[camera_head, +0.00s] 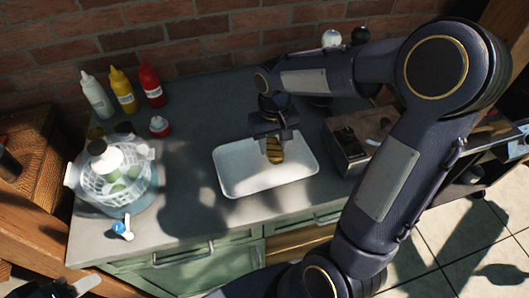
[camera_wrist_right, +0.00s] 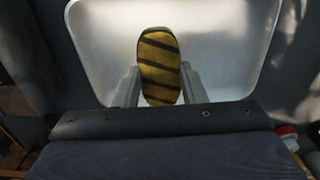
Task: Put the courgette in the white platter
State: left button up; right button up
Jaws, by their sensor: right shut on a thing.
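The courgette (camera_head: 274,151) is a yellow piece with dark grill stripes. My right gripper (camera_head: 275,138) is shut on it over the white platter (camera_head: 236,187), a shallow rectangular tray on the grey counter. In the right wrist view the courgette (camera_wrist_right: 159,66) sits upright between the two fingers, with the platter (camera_wrist_right: 225,40) behind it. I cannot tell whether its lower end touches the platter. My left gripper (camera_head: 84,286) shows only partly at the bottom left corner, away from the platter, and its opening is unclear.
White, yellow and red squeeze bottles (camera_head: 123,91) stand at the back left. A metal appliance (camera_head: 350,145) is close on the platter's right. The counter between basket and platter is clear.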

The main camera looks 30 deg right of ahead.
aim_at(265, 163)
jog(key=shift+w+a+f, duration=0.3)
jog(key=shift+a+f, duration=0.1)
jog(key=shift+f, duration=0.2)
jog(key=shift+w+a+f, duration=0.25)
jog(key=shift+a+f, duration=0.15)
jog(key=shift+f, duration=1.75)
jog(key=shift+f, duration=0.1)
jog(key=shift+f, duration=0.15)
jog(key=o, duration=1)
jog(key=shift+o, duration=0.2)
